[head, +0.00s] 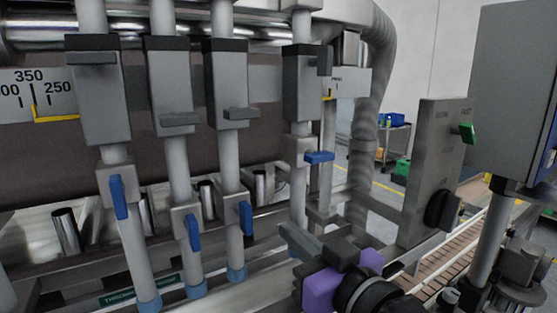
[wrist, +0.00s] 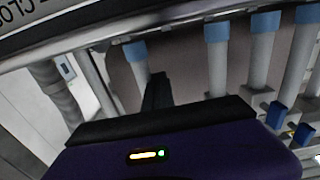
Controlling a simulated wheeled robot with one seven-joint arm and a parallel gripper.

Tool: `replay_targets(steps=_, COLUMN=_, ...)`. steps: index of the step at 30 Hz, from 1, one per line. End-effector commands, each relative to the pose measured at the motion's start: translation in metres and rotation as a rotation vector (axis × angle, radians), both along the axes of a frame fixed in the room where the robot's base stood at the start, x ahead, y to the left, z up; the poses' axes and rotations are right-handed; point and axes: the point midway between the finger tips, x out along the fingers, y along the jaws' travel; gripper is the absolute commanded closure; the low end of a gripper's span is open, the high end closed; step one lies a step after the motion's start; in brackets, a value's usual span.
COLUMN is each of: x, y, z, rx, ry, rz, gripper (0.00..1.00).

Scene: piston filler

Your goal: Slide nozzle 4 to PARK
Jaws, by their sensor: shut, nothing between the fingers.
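Nozzle 4 appears to be the rightmost nozzle (head: 303,88) in the head view, a grey block on a pale tube. Its blue lever (head: 319,157) lies sideways. A plate (head: 352,81) with tiny lettering and a yellow corner mark, probably PARK, is just right of the block. My purple gripper (head: 288,232) is shut and empty, low beside this nozzle's tube and well below the block. In the wrist view, the gripper (wrist: 158,88) is near a blue-tipped tube (wrist: 136,52); contact is unclear.
Three other nozzles (head: 227,85) stand to the left with blue levers hanging down. A scale plate (head: 32,95) is at far left. A grey panel (head: 435,170) with a black knob and a conveyor (head: 462,245) are at right. A thick hose (head: 368,120) hangs behind nozzle 4.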

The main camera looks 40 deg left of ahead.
Motion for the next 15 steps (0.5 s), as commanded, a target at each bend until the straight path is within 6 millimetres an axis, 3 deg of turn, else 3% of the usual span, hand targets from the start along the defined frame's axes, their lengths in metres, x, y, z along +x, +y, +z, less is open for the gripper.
replay_targets(steps=15, x=0.0118, y=-0.0049, z=-0.0003, rx=0.000, ry=0.000, rz=-0.002, gripper=1.00)
